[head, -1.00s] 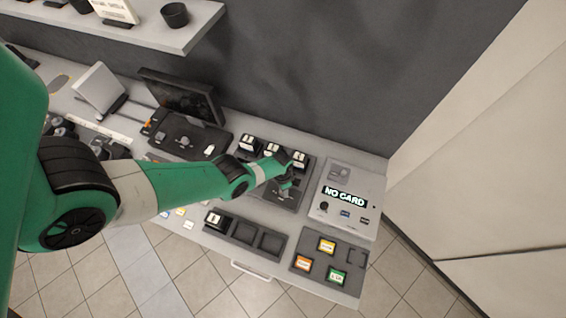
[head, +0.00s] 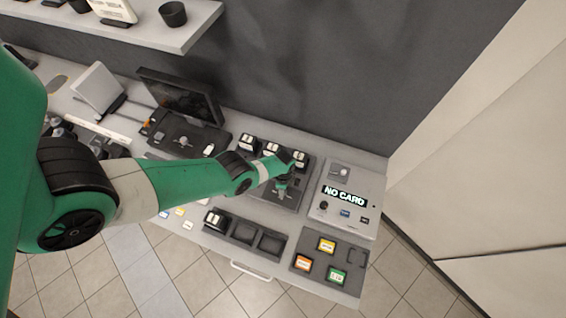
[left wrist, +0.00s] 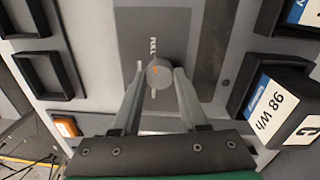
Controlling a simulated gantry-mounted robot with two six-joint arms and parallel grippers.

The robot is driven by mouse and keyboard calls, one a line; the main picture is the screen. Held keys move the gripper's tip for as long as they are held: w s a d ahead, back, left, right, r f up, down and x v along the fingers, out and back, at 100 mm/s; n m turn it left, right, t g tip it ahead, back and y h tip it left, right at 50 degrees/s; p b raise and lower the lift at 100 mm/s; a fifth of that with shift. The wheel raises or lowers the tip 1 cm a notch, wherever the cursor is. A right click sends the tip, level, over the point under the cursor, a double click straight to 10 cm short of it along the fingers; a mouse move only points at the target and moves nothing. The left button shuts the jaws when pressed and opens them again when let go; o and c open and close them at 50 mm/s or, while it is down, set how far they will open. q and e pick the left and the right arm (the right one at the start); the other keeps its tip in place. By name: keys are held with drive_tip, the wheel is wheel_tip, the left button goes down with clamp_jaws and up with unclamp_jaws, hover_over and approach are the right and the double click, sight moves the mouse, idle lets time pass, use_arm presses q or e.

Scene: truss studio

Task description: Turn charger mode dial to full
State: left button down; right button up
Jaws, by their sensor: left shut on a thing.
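The charger mode dial (left wrist: 160,74) is a round grey knob with an orange mark, on a grey panel in the left wrist view. The mark is at its upper left, on the side toward the printed word FULL (left wrist: 153,48). Other small labels by the dial are too blurred to read. My left gripper (left wrist: 159,76) is shut on the dial, one finger on each side. In the head view, my left gripper (head: 283,184) is low over the dark charger (head: 262,195), and the dial is mostly hidden there. My right gripper is in neither view.
Battery blocks (head: 247,143) stand along the charger's back edge; one labelled 98 Wh (left wrist: 285,108) is close to my gripper's right. A NO CARD unit (head: 344,218) is at the right. A tray with coloured cards (head: 326,246) and a row of dark slots (head: 243,232) lie in front.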

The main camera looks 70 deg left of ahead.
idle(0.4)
use_arm(q)
drive_tip(key=shift+c, duration=2.2)
unclamp_jaws()
